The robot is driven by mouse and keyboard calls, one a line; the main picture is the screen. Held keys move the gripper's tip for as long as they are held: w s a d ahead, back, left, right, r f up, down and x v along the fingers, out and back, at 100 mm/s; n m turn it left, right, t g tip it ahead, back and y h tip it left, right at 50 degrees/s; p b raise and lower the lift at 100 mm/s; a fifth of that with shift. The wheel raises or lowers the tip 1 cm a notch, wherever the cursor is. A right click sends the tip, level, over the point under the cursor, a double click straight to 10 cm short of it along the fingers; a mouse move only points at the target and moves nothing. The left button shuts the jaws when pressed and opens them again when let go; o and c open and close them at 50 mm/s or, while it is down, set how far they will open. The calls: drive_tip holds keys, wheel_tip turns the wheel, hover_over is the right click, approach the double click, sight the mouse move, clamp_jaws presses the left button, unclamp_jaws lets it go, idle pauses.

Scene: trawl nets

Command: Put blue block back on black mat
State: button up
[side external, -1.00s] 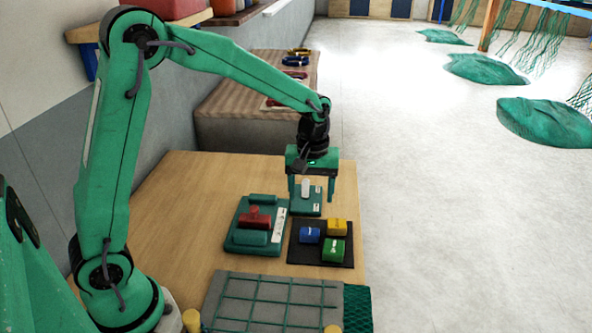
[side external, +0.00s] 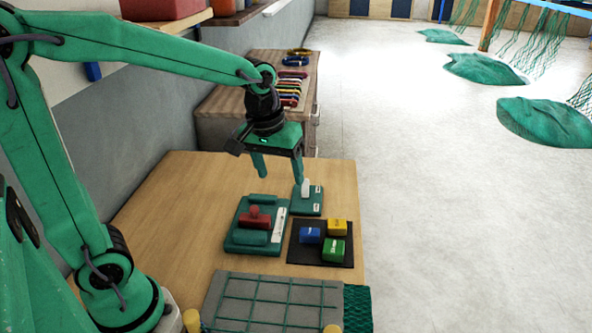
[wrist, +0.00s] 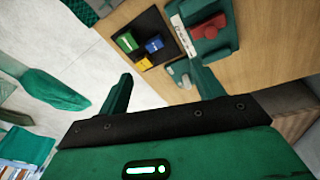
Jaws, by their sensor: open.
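The blue block (side external: 310,235) lies on the black mat (side external: 300,255), at its left side. A yellow block (side external: 337,227) and a green block (side external: 334,250) lie on the same mat. In the wrist view the blue block (wrist: 154,44) shows on the mat (wrist: 150,23) near the green block (wrist: 127,42) and the yellow block (wrist: 145,64). My gripper (side external: 279,178) is open and empty, above the table behind the mat and apart from the blocks. Its two fingers also show in the wrist view (wrist: 160,85).
A green tray (side external: 245,245) with a red stamp-like piece (side external: 256,218) stands left of the mat. A small green plate (side external: 312,207) with a white upright piece (side external: 305,188) stands behind the mat. A grey board with green netting (side external: 275,300) lies in front. The table's left side is clear.

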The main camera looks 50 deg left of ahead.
drive_tip(key=s+r+m+t, duration=0.3)
drive_tip(key=s+m, duration=0.2)
drive_tip(key=s, duration=0.7)
drive_tip(key=shift+s+a, duration=0.3)
drive_tip(key=shift+a, duration=0.05)
idle(0.7)
